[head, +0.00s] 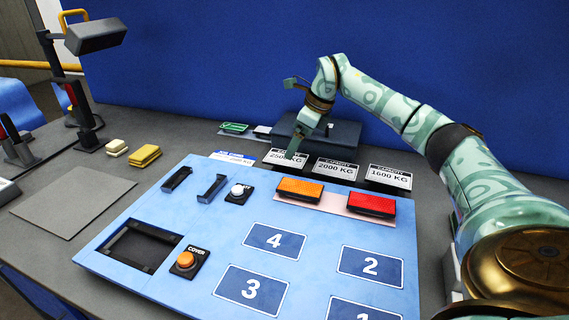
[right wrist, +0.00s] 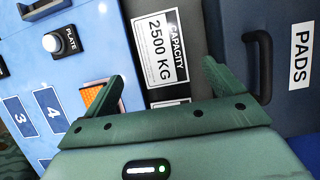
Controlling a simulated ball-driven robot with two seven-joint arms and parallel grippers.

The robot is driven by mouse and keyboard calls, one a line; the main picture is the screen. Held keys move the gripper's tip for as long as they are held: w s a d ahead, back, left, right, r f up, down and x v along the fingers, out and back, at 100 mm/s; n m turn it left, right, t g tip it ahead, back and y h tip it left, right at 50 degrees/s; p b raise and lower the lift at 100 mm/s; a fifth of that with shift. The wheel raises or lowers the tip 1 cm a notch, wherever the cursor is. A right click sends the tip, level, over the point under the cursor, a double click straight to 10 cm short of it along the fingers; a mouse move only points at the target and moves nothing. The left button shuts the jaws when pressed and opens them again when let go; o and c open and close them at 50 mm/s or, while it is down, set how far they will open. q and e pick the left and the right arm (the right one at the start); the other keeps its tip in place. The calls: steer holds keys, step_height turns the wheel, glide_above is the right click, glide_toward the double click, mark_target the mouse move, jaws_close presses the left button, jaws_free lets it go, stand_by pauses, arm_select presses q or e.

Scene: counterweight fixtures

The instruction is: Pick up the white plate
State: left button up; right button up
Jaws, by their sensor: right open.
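Several white capacity plates with black headers lie in a row behind the blue panel: 2500 KG (head: 282,161), 2000 KG (head: 336,170) and 1600 KG (head: 389,178). The 2500 KG plate also shows in the right wrist view (right wrist: 160,48). A white plate with a blue header (head: 233,158) lies at the panel's back left edge. My right gripper (head: 305,141) is open and empty above the 2500 KG plate. In the right wrist view its fingers (right wrist: 160,75) stand on either side of that plate, without visible contact. My left gripper is not in view.
The blue panel (head: 207,268) carries orange and red blocks (head: 299,189), a white PLATE button (right wrist: 63,42) and an orange COVER button (head: 186,260). A dark PADS case (right wrist: 260,100) stands behind the plates. Yellow blocks (head: 144,156) and dark fixtures stand at the left.

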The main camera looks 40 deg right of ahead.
mark_target(276, 158)
steer(key=b+x, duration=0.1)
steer(key=x, duration=0.1)
steer(key=b+x, duration=0.1)
steer(key=x, duration=0.2)
steer(key=shift+w+f, duration=0.1)
steer(key=shift+w, duration=0.3)
steer(key=shift+s, duration=0.1)
steer(key=c, duration=1.1)
steer(key=shift+r, duration=0.2)
